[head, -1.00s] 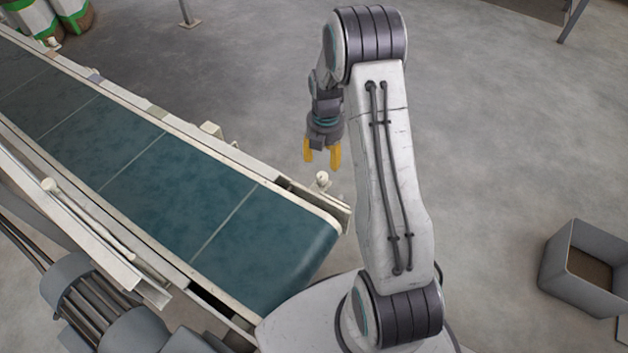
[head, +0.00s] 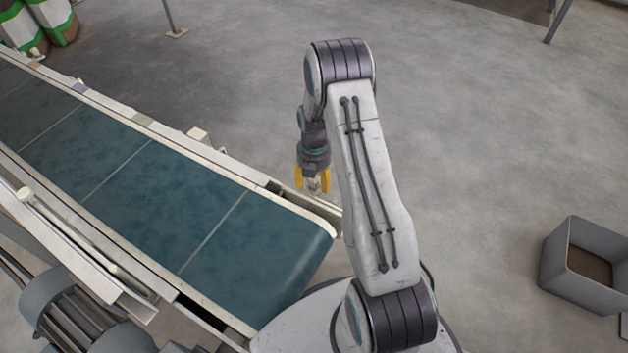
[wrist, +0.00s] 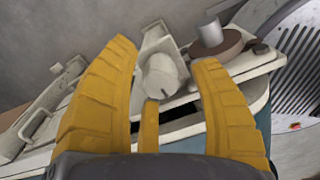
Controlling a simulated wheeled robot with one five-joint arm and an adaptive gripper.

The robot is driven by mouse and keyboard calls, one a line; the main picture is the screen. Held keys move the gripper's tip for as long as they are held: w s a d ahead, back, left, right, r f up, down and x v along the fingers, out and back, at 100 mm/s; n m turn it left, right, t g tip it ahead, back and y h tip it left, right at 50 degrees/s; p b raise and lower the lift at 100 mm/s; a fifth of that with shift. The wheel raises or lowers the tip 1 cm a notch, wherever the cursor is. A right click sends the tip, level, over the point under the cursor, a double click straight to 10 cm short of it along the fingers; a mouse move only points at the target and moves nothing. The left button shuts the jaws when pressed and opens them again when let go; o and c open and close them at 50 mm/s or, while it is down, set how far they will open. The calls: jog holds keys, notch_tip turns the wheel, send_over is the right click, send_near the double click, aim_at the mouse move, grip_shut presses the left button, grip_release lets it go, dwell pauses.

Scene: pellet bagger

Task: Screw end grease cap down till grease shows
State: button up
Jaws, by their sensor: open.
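My gripper (head: 313,181) has yellow fingers and is open above the conveyor's end, at its far side rail. In the wrist view its fingers (wrist: 170,60) stand apart, with a pale ribbed end grease cap (wrist: 160,76) showing between and beyond them. The cap sits on a pale bracket at the rail, and neither finger visibly grips it. In the head view the cap is mostly hidden behind the fingers. I cannot make out any grease.
The teal conveyor belt (head: 215,225) runs from upper left to the end by my base. A brown disc with a grey post (wrist: 213,45) stands beside the cap. A grey bin (head: 585,262) is at right. The floor beyond the rail is mostly clear.

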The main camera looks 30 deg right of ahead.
jog(key=shift+c, duration=0.2)
grip_shut()
dwell(0.5)
jog(key=shift+m, duration=0.3)
